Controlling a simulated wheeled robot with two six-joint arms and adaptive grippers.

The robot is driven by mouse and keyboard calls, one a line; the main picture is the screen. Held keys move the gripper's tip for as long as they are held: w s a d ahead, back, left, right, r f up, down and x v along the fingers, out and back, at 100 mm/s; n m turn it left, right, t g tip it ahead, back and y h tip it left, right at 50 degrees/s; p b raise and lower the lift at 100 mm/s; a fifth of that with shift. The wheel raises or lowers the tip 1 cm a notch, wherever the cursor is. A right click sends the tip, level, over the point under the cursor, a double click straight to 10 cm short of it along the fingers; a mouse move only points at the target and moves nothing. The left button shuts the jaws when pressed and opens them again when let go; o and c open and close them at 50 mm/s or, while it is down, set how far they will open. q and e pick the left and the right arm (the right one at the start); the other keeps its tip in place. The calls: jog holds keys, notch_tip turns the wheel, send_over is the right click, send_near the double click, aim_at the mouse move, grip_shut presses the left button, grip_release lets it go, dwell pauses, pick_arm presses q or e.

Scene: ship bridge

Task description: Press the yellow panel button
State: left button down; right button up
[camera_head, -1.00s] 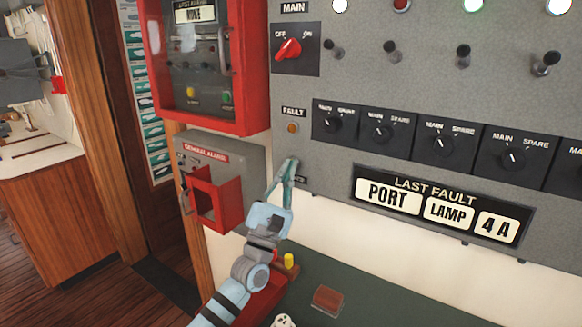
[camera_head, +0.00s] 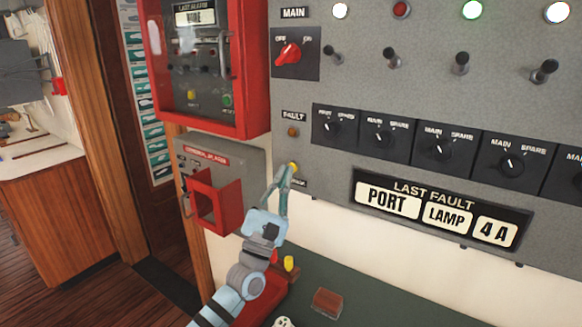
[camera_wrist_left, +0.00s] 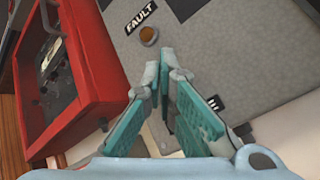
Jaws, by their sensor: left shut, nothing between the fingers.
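A small yellow button (camera_head: 293,167) is on the grey panel (camera_head: 296,231), below the amber fault lamp (camera_head: 292,132). My left gripper (camera_head: 284,171) is shut and empty, its tips just left of the button in the head view. I cannot tell whether they touch it. In the left wrist view my left gripper (camera_wrist_left: 166,58) points at the panel, with the fault lamp (camera_wrist_left: 148,36) beyond the tips. The yellow button does not show there. My right gripper is not in view.
A red-framed cabinet (camera_head: 254,60) and a general alarm box (camera_head: 254,165) with a red guard (camera_head: 226,205) are left of the panel. A yellow knob (camera_head: 289,263) stands below my gripper by the green desktop (camera_head: 350,270). Rotary switches (camera_head: 333,126) line the panel.

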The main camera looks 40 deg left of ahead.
pick_arm(q)
jog(key=s+p, duration=0.3)
jog(key=s, duration=0.2)
dwell(0.4)
jog(key=shift+d+f, duration=0.1)
jog(key=shift+f, duration=0.05)
dwell(0.6)
